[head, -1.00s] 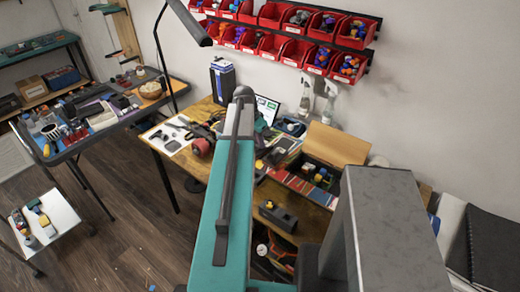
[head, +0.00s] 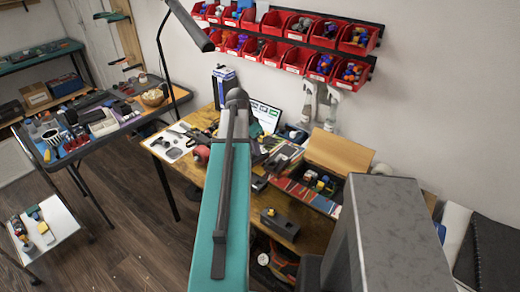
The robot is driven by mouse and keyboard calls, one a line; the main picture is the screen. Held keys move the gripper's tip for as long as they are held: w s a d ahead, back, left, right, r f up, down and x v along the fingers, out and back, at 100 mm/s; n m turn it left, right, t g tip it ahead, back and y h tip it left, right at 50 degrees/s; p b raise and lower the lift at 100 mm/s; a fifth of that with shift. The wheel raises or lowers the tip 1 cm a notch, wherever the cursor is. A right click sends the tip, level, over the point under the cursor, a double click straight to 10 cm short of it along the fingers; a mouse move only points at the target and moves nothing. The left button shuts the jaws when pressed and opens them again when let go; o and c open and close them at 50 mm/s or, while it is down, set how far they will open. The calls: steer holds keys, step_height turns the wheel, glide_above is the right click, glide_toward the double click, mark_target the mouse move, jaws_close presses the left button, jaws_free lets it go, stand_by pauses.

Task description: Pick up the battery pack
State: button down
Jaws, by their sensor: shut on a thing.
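My arm's teal link runs up the middle of the head view and covers part of the workbench (head: 322,232). My gripper is not visible; the arm hides that area. I cannot pick out the battery pack for certain. A dark block-shaped thing (head: 281,224) lies on the bench's front part, right of the arm. A smaller dark thing (head: 259,183) shows just beside the arm's right edge, too small to name.
An open box (head: 338,155) with small coloured parts stands on the bench, near a laptop (head: 266,113). Red bins (head: 323,66) hang on the wall. A cluttered side table (head: 155,117) and a white stool (head: 60,237) stand left. Floor between is clear.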

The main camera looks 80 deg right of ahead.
steer(key=w+a+r+b, duration=0.2)
steer(key=w+a+r, duration=0.2)
steer(key=a, duration=0.4)
steer(key=shift+w+a+r, duration=0.35)
steer(key=shift+w+r, duration=0.05)
steer(key=shift+r, duration=0.2)
steer(key=shift+w, duration=0.1)
steer(key=w+a+r+n+t, duration=0.1)
steer(key=w+a+n, duration=0.3)
steer(key=w+a, duration=0.55)
steer(key=w+a+n+t+b, duration=0.1)
steer(key=w+a+n, duration=0.35)
steer(key=w, duration=1.05)
steer(key=w+a+r+n+t, duration=0.1)
steer(key=w+a+n, duration=0.45)
steer(key=w, duration=0.65)
steer(key=w+a+n, duration=0.4)
steer(key=a, duration=0.9)
steer(key=w+a+r+n+t+y, duration=0.1)
steer(key=w+a+n, duration=0.3)
steer(key=a, duration=0.9)
steer(key=w+a+r+n+t+y+b, duration=0.1)
steer(key=w+a+n, duration=0.3)
steer(key=a, duration=0.9)
steer(key=shift+w+r, duration=0.25)
steer(key=shift+w, duration=0.95)
